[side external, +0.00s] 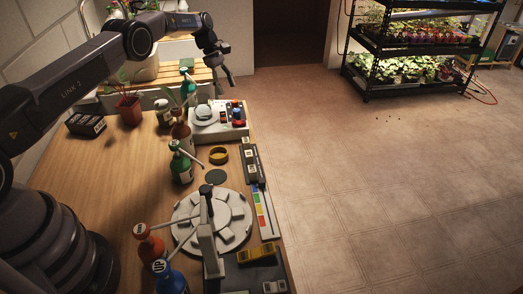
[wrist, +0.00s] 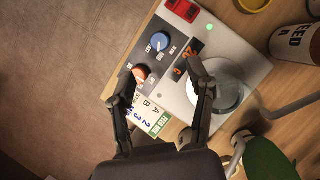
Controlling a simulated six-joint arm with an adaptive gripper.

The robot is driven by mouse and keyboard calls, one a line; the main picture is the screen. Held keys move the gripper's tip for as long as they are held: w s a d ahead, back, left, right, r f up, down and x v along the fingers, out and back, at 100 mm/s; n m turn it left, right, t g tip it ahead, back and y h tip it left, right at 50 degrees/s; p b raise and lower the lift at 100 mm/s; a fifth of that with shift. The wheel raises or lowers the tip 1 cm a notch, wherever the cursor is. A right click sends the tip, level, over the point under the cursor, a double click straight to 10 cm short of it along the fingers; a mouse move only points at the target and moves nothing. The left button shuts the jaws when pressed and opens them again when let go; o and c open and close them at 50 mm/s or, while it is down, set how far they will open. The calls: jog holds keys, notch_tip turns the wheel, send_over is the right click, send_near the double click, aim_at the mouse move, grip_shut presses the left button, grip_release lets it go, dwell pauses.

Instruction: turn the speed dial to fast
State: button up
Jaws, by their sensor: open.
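A white bench device (side external: 205,133) stands at the far end of the wooden table, with a round plate on top. The wrist view shows its panel (wrist: 178,92) with a blue dial (wrist: 160,42) and an orange-red dial (wrist: 140,73). Small labels surround the dials, but I cannot read which one is for speed or its setting. My gripper (wrist: 160,74) is open and empty above the panel. Its left fingertip overlaps the orange-red dial in the view; the blue dial lies beyond the fingertips. In the side view my gripper (side external: 227,80) hangs above and beyond the device, apart from it.
A red switch (wrist: 183,9), an orange display (wrist: 187,62) and a lit green lamp (wrist: 210,27) share the panel. Pump bottles (side external: 182,165) stand close left of the device. A yellow ring (side external: 219,155) lies in front. Open floor (side external: 340,180) lies right of the table.

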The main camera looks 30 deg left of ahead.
jog(key=v, duration=0.3)
jog(key=shift+a+r, duration=0.15)
jog(key=shift+r, duration=0.15)
jog(key=m+t+y, duration=0.4)
jog(key=m+y, duration=0.3)
jog(key=m, duration=0.6)
send_near(236, 110)
jog(key=x, duration=0.9)
jog(key=shift+w+f, duration=0.15)
jog(key=shift+f, duration=0.05)
grip_shut()
